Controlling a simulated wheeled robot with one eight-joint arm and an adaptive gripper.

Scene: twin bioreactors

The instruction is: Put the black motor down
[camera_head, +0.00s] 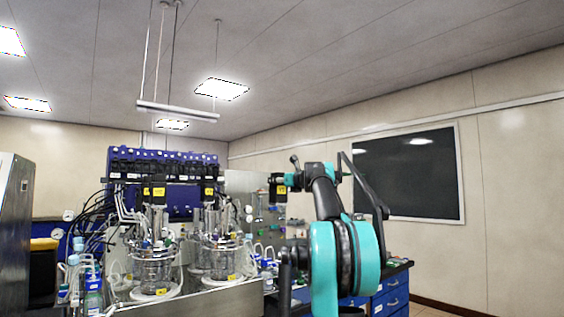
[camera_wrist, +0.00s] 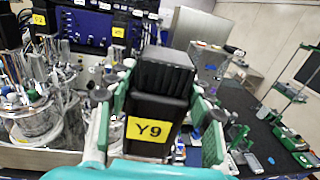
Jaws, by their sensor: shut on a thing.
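The black motor (camera_wrist: 160,95) with a yellow Y9 label sits between the green-padded fingers of my gripper (camera_wrist: 163,110) in the wrist view. My gripper is shut on it and holds it up in the air. In the head view the motor (camera_head: 278,188) shows small at the end of my teal and black arm, right of the glass vessels and above bench height. My fingertips are too small to make out there. What lies directly beneath the motor is hidden in the wrist view.
Two glass bioreactor vessels (camera_head: 154,262) (camera_head: 219,255) stand on the bench, with black motors labelled yellow on top. A blue rack (camera_head: 165,195) stands behind them. In the wrist view a dark bench top (camera_wrist: 262,125) to the right has stands and small items, with some bare room.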

